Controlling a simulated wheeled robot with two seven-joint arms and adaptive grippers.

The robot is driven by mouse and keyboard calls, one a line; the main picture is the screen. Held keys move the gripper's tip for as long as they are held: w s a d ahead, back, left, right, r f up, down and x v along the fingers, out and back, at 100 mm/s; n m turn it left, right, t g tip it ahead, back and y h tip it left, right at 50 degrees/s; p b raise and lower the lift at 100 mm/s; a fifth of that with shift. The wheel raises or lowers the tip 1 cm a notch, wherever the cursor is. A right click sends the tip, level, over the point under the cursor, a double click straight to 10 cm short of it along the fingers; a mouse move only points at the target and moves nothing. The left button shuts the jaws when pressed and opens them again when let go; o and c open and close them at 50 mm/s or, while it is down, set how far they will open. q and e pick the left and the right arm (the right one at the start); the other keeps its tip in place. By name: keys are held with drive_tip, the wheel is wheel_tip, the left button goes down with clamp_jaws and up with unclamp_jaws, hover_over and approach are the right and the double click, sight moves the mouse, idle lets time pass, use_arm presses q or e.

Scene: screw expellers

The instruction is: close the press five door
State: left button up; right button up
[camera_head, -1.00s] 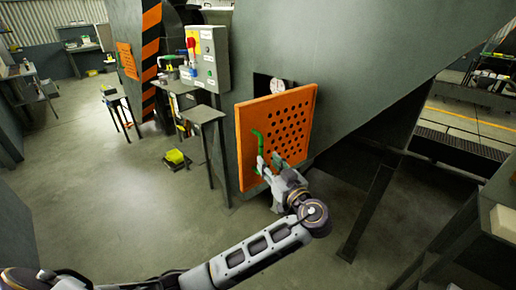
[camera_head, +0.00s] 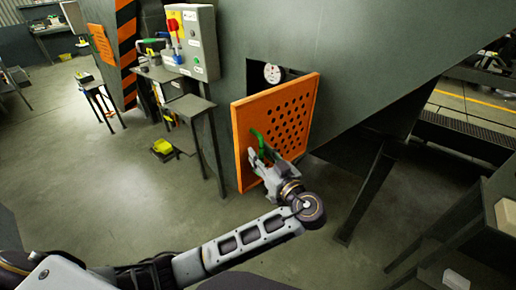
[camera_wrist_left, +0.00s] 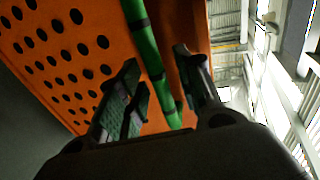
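The press door (camera_head: 275,125) is an orange perforated panel standing open at an angle from the dark green press wall, with part of the dark opening (camera_head: 254,74) showing behind its top. A green bar handle (camera_head: 258,146) is on its outer face. My left gripper (camera_head: 262,160) is at the handle. In the left wrist view the orange door (camera_wrist_left: 70,50) fills the upper left, and the green handle (camera_wrist_left: 153,60) runs between the spread fingers of my gripper (camera_wrist_left: 165,95). The fingers do not visibly close on it. My right gripper is not in view.
A grey control box (camera_head: 193,40) with a red and yellow switch is on the wall left of the door. A small table (camera_head: 190,106) stands below it. A slanted support leg (camera_head: 367,190) is right of the door.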

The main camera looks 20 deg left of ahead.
use_arm(q)
drive_tip(key=shift+w+a, duration=0.15)
drive_tip(key=c, duration=0.5)
clamp_jaws()
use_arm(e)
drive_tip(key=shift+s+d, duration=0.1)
